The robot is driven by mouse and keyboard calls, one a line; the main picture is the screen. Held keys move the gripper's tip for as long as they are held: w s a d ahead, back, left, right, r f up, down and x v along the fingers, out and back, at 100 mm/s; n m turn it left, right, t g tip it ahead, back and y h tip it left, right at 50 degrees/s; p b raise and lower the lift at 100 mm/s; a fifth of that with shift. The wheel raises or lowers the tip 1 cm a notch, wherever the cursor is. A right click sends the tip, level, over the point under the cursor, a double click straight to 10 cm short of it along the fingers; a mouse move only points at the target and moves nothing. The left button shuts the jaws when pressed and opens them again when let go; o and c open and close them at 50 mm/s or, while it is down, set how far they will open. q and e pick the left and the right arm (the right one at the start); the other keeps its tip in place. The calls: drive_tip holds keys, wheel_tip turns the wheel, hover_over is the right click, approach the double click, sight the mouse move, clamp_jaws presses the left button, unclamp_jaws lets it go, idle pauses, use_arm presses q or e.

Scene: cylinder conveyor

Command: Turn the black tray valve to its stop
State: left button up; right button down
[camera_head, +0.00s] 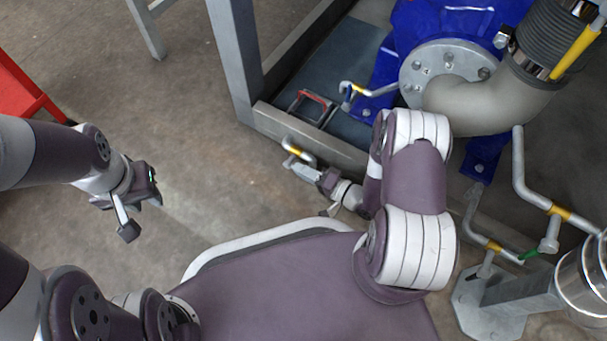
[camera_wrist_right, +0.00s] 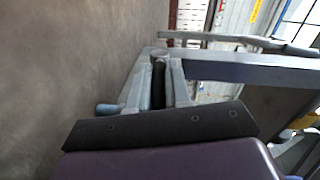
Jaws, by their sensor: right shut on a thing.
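My right gripper (camera_head: 306,172) is at the tray frame's near side, by a small grey pipe with a yellow band (camera_head: 295,151). In the right wrist view my right gripper (camera_wrist_right: 160,60) has its fingers shut on a slim black piece (camera_wrist_right: 158,88), which looks like the black tray valve's handle. In the head view that handle is too small and covered to make out, and its angle cannot be told. My left gripper (camera_head: 140,212) is open and empty, held over bare floor at the left, well away from the valve.
The grey metal frame (camera_head: 241,75) with a dark tray floor (camera_head: 340,60) stands ahead. A blue pump (camera_head: 410,20) with a thick grey bent pipe (camera_head: 500,108) fills the upper right. Other yellow-banded pipes (camera_head: 560,212) stand at right. A red object (camera_head: 22,92) is at far left. The left floor is clear.

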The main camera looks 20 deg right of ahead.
use_arm(q)
drive_tip(key=shift+f+b, duration=0.7)
drive_tip(key=shift+f, duration=0.35)
use_arm(e)
drive_tip(key=shift+s+a+f+t+y, duration=0.2)
drive_tip(key=shift+f+t+y, duration=0.2)
drive_tip(key=shift+y, duration=0.1)
drive_tip(key=c, duration=1.1)
unclamp_jaws()
drive_tip(key=shift+w, duration=0.1)
use_arm(q)
drive_tip(key=shift+a, duration=0.1)
use_arm(e)
drive_tip(key=shift+d, duration=0.1)
